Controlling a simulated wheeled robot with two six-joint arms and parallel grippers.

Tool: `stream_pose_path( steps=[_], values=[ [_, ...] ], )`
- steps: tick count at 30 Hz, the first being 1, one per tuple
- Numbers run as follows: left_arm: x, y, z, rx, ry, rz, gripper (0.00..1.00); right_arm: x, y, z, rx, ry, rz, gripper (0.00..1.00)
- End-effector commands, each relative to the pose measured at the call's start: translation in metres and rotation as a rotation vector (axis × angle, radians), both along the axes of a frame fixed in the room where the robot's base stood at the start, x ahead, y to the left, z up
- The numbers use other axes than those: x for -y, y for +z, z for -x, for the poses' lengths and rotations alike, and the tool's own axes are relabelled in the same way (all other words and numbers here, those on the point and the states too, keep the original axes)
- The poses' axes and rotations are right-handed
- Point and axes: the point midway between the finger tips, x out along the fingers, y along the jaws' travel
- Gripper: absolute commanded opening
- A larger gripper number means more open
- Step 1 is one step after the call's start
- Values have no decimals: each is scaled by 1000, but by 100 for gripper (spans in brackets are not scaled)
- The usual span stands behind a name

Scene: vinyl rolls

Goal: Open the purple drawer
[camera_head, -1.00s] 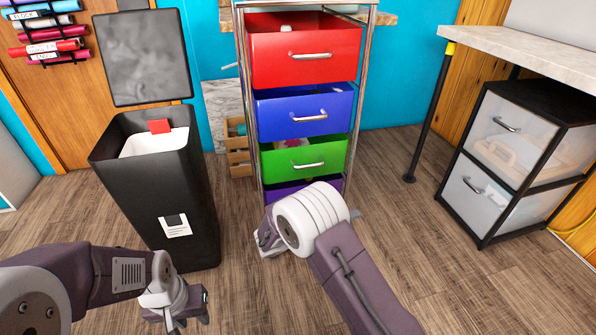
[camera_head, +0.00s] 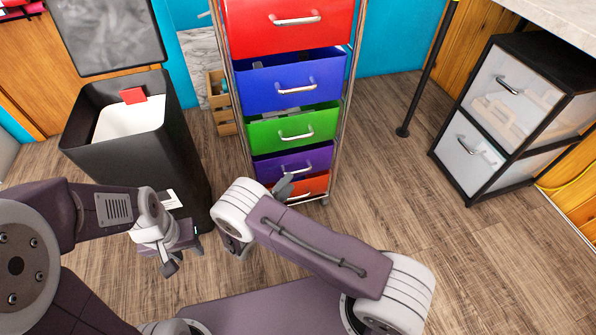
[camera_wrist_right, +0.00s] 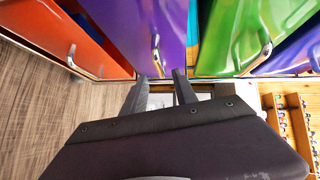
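The purple drawer (camera_head: 292,162) is low in the rolling drawer tower, between the green and orange drawers, with a silver bar handle (camera_head: 298,168). How far it stands out is hard to tell. In the right wrist view the purple front (camera_wrist_right: 135,25) and its handle (camera_wrist_right: 156,52) are just ahead of my right gripper (camera_wrist_right: 160,82). Its two fingers are apart and empty, with the handle roughly in line with the gap; contact is not clear. In the head view my right gripper (camera_head: 284,187) is partly hidden by its wrist. My left gripper (camera_head: 183,258) hangs open and empty over the floor.
Red (camera_head: 290,24), blue (camera_head: 290,82) and green (camera_head: 293,130) drawers are above, the orange drawer (camera_head: 312,187) below. A black bin (camera_head: 125,160) stands left, a wooden crate (camera_head: 222,105) behind. A clear drawer unit (camera_head: 515,110) stands right. The floor between is free.

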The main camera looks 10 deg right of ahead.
Motion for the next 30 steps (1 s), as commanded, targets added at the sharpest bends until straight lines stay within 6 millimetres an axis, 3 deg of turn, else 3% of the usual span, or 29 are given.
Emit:
stream_pose_path(
  steps=[3,9,20,24,30],
  values=[
    [0,-23,0,0,0,0,36,20,-11,-19,1,-6,-2,34],
    [0,-42,0,0,0,0,36,43,-14,-44,1,-4,-2,34],
    [0,-44,0,0,0,0,36,50,-11,-53,0,-1,0,34],
    [0,-44,0,0,0,0,36,50,-11,-52,0,-1,-1,1],
    [0,-44,0,0,0,0,36,50,-11,-52,0,-1,-1,0]
  ],
)
